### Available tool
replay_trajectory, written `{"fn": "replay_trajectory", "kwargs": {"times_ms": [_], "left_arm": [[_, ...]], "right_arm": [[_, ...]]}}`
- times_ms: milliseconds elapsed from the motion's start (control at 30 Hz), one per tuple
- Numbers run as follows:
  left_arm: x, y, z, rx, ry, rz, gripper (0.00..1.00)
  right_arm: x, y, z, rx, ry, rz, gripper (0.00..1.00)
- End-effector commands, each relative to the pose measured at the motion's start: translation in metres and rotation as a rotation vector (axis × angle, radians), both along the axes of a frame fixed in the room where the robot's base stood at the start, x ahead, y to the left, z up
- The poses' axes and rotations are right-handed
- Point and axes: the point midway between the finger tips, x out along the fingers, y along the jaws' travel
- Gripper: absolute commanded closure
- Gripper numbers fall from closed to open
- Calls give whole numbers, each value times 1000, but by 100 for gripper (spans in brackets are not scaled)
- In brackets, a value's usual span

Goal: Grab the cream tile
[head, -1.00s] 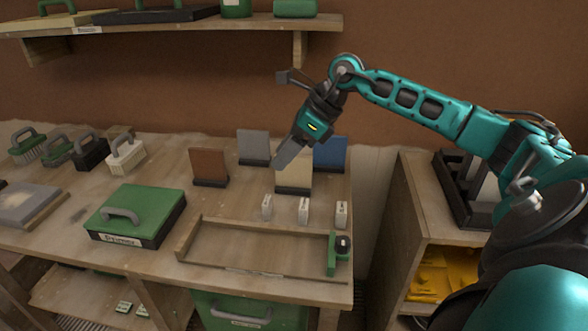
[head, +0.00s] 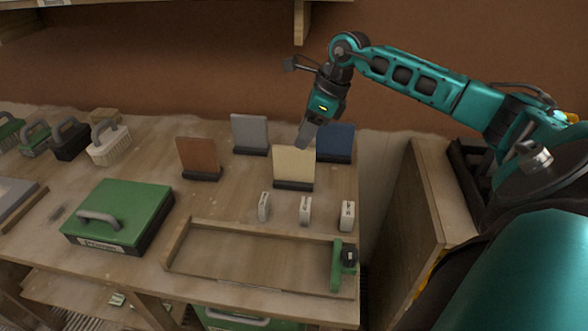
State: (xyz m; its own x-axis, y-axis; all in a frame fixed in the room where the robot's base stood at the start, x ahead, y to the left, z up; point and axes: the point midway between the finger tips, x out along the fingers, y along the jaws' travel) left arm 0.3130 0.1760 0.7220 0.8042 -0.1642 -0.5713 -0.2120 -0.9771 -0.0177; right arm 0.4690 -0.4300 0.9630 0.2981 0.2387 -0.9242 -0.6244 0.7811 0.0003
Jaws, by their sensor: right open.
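The cream tile (head: 293,165) stands upright in a dark base on the workbench, between a brown tile (head: 198,156) at left and a dark blue tile (head: 335,142) behind at right. A grey tile (head: 250,132) stands behind it at left. My right gripper (head: 304,136) is open and points down at the cream tile's upper right edge in the picture; its fingers overlap that edge. I cannot tell whether they touch the tile. The gripper covers part of the gap between the cream and blue tiles. My left gripper is not in view.
Three small white blocks (head: 305,211) stand in front of the tile. A shallow wooden tray (head: 240,246) with a green clamp (head: 338,267) lies at the front edge. A green case (head: 120,214) and several brushes (head: 108,143) stand at left. A wooden cabinet (head: 420,220) is at right.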

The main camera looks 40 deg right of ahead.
Motion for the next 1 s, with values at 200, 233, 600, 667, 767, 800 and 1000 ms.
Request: {"fn": "replay_trajectory", "kwargs": {"times_ms": [200,233,600,667,767,800,1000], "left_arm": [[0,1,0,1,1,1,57],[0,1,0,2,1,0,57],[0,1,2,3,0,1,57],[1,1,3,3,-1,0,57],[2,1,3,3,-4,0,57],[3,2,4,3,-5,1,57],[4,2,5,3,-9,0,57]], "right_arm": [[5,5,-16,1,-1,0,55],[6,6,-19,1,0,0,55],[19,17,-61,1,-1,0,55],[20,17,-62,1,-1,0,55],[20,17,-62,1,-1,0,55],[20,17,-62,1,-1,0,55],[19,17,-62,1,-1,0,72]]}}
